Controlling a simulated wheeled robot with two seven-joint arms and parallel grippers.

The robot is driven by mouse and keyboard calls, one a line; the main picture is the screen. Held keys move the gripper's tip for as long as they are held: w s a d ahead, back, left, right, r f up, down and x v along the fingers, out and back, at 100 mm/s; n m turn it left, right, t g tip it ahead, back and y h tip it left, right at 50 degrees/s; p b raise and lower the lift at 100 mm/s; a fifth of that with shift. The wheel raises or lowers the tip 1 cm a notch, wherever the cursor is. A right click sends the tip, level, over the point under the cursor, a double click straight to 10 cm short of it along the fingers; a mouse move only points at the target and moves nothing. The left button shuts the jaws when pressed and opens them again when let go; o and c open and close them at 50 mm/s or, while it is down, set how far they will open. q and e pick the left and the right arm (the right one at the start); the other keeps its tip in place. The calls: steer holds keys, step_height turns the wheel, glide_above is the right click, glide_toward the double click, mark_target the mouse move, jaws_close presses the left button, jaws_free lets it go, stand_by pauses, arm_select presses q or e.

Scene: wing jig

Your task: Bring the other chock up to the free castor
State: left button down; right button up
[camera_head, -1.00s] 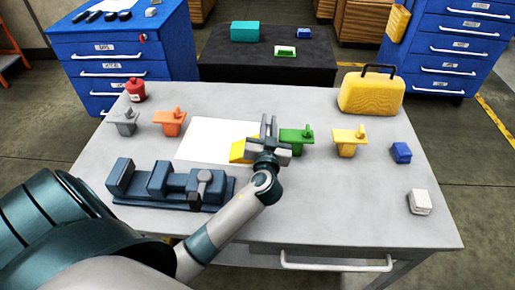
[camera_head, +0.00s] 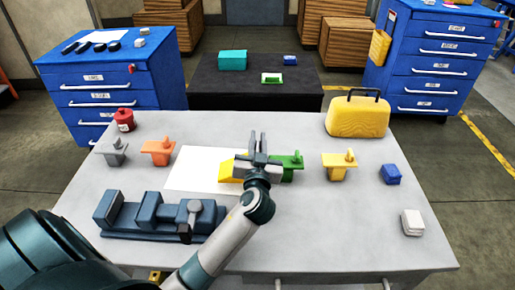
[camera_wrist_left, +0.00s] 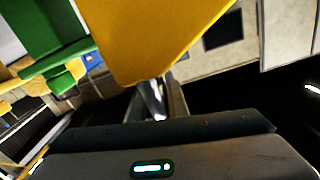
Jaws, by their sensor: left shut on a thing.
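My left gripper (camera_head: 258,148) is over the middle of the grey table, between the white sheet and the green piece. It is shut on a yellow wedge-like block, which shows at its left in the head view (camera_head: 229,172) and fills the upper middle of the wrist view (camera_wrist_left: 155,35). The fingers partly hide the block. I take this block for the chock. I cannot make out a castor or a second chock for certain. My right gripper is not in view.
On the table (camera_head: 330,235) are a white sheet (camera_head: 195,170), grey (camera_head: 112,152), orange (camera_head: 158,150), green (camera_head: 292,165) and yellow (camera_head: 339,165) knobbed pieces, a dark blue vice (camera_head: 150,215), a yellow case (camera_head: 357,117), a blue block (camera_head: 390,174) and a white block (camera_head: 412,222). The right front is clear.

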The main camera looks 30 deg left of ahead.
arm_select(q)
steer(key=shift+r, duration=3.15)
steer(key=shift+d, duration=0.1)
